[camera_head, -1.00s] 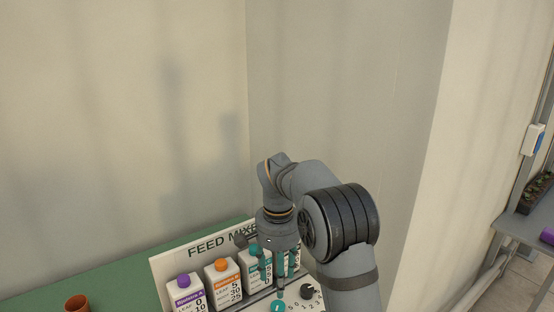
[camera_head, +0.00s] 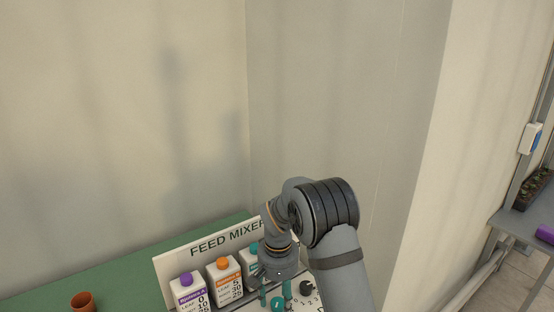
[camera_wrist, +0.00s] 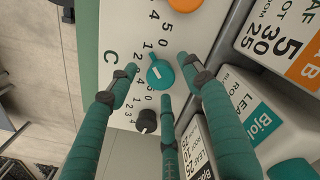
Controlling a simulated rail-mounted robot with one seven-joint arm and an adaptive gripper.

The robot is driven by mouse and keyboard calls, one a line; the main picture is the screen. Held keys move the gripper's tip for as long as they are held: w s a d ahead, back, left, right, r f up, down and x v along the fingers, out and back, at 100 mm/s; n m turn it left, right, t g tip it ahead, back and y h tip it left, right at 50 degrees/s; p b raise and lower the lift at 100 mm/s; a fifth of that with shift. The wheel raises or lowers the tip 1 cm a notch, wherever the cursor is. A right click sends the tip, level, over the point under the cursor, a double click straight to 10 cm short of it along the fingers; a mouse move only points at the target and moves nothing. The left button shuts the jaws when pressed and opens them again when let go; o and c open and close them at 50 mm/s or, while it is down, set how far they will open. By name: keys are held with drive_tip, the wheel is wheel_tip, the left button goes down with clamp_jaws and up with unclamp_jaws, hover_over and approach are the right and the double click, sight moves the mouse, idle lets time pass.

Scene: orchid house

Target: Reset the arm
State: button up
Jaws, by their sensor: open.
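My gripper (camera_head: 273,294) has teal fingers and hangs low over the front of the feed mixer (camera_head: 172,264), at the bottom of the head view. In the wrist view my gripper (camera_wrist: 160,80) is open, its three fingers spread around the teal dial (camera_wrist: 160,73). Nothing is held between them. I cannot tell whether a fingertip touches the panel. The teal dial also shows in the head view (camera_head: 278,303), next to the fingers. My arm (camera_head: 335,235) reaches in from the lower right and covers part of the mixer.
Bottles with purple (camera_head: 187,288), orange (camera_head: 224,277) and teal caps stand along the mixer. A black knob (camera_wrist: 147,121) and an orange dial (camera_wrist: 184,4) flank the teal dial. A terracotta pot (camera_head: 83,302) stands at left on the green bench (camera_head: 120,275). Walls rise behind.

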drive_tip(key=n+p, duration=0.2)
drive_tip(key=n, duration=0.1)
drive_tip(key=n+p, duration=0.1)
drive_tip(key=shift+r+n, duration=0.25)
drive_tip(key=shift+n, duration=0.05)
drive_tip(key=n+p, duration=0.3)
drive_tip(key=n, duration=0.1)
drive_tip(key=shift+p, duration=0.3)
drive_tip(key=n+p, duration=0.2)
drive_tip(key=n, duration=0.1)
drive_tip(key=shift+n+p, duration=0.35)
drive_tip(key=shift+n, duration=0.05)
drive_tip(key=shift+f+n+p, duration=0.3)
drive_tip(key=shift+n+p, duration=0.15)
drive_tip(key=shift+n, duration=0.45)
